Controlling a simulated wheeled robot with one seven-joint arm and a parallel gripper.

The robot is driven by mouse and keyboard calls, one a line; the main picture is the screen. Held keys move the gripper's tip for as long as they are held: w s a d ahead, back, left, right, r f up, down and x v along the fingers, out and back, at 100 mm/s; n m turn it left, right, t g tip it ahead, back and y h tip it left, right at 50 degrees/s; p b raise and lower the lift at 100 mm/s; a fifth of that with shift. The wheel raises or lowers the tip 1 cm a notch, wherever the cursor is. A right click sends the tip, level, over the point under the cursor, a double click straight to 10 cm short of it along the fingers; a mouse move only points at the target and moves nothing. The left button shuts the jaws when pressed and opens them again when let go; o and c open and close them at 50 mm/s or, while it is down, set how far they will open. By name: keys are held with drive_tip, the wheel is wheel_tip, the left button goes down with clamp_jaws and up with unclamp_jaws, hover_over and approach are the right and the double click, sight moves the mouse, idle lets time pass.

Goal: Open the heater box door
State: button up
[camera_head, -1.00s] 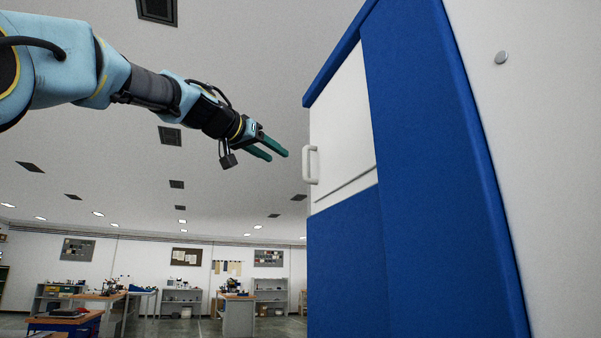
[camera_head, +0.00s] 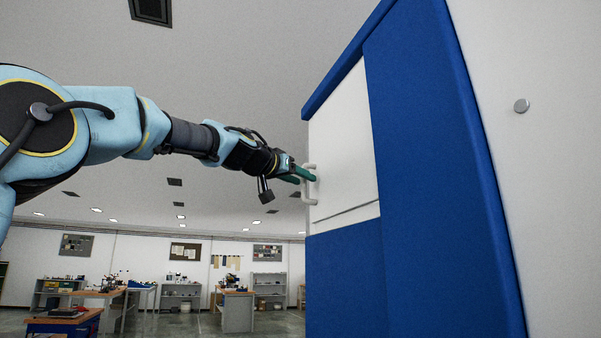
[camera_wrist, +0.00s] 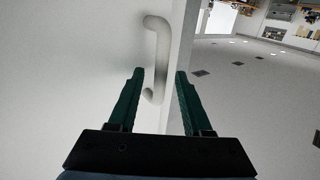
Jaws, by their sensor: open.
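The heater box door (camera_head: 344,150) is a white panel on the tall blue and white cabinet, and it looks closed. Its white bar handle (camera_head: 306,194) stands upright at the door's left edge. My gripper (camera_head: 307,177), with green fingers, is open at the handle. In the wrist view the handle (camera_wrist: 160,50) runs up the middle, its lower end between the two spread fingertips (camera_wrist: 160,73). I cannot tell whether a finger touches it. The door's white face (camera_wrist: 60,70) fills the left of that view.
Workbenches (camera_head: 236,308) and shelves are far off at the back left. The air left of the door is open.

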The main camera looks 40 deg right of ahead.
clamp_jaws()
idle(0.4)
idle(1.1)
